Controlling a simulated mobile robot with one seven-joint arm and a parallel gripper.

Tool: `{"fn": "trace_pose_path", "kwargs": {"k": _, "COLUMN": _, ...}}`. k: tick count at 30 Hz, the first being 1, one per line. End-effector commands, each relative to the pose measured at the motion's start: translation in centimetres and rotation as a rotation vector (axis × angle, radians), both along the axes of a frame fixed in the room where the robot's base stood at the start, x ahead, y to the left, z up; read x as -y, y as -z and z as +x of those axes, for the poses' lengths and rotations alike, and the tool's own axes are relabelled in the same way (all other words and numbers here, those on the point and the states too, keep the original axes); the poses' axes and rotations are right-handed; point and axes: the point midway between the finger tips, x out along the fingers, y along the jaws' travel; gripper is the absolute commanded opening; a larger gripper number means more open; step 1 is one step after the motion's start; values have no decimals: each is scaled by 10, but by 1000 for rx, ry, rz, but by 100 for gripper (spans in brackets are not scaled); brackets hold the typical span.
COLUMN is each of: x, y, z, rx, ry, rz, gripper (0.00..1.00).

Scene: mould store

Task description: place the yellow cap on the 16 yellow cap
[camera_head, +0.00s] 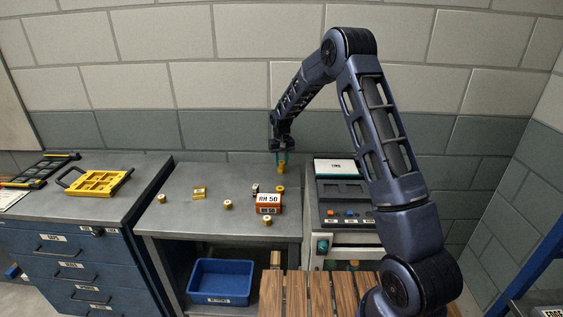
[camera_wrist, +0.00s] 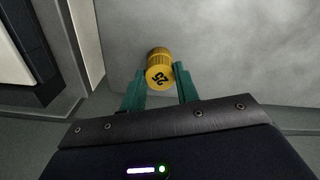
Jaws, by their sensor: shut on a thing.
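My gripper (camera_head: 281,158) is above the back right of the grey bench, its teal fingers pointing down. It is shut on a yellow knurled cap (camera_wrist: 158,66), whose dark end marking looks like 25, though its orientation makes this unsure. The held cap also shows below the fingers in the head view (camera_head: 282,168). Another small yellow piece (camera_head: 280,189) stands on the bench below it. More yellow pieces stand on the bench at left (camera_head: 162,199), centre (camera_head: 228,204) and front (camera_head: 267,220). Their numbers are too small to read, so I cannot tell which is 16.
An orange-red block labelled RH 50 (camera_head: 268,209) stands beside the small pieces, and a yellow block (camera_head: 199,193) lies to the left. A grey machine (camera_head: 345,218) borders the bench's right side. A blue bin (camera_head: 221,296) sits below. The bench's front left is clear.

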Motion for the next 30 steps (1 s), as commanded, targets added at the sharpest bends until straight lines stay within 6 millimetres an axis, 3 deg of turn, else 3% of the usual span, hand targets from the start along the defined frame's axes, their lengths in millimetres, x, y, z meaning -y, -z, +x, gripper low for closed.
{"fn": "trace_pose_path", "kwargs": {"k": 12, "x": 0, "y": 5, "z": 0, "rx": 0, "ry": 0, "rz": 0, "gripper": 10}}
{"fn": "trace_pose_path", "kwargs": {"k": 13, "x": 0, "y": 5, "z": 0, "rx": 0, "ry": 0, "rz": 0, "gripper": 37}}
{"fn": "trace_pose_path", "kwargs": {"k": 15, "x": 0, "y": 5, "z": 0, "rx": 1, "ry": 0, "rz": 0, "gripper": 50}}
{"fn": "trace_pose_path", "kwargs": {"k": 16, "x": 0, "y": 5, "z": 0, "rx": 0, "ry": 0, "rz": 0, "gripper": 52}}
{"fn": "trace_pose_path", "kwargs": {"k": 25, "x": 0, "y": 3, "z": 0, "rx": 1, "ry": 0, "rz": 0, "gripper": 52}}
{"fn": "trace_pose_path", "kwargs": {"k": 30, "x": 0, "y": -12, "z": 1, "rx": 3, "ry": 0, "rz": 1, "gripper": 52}}
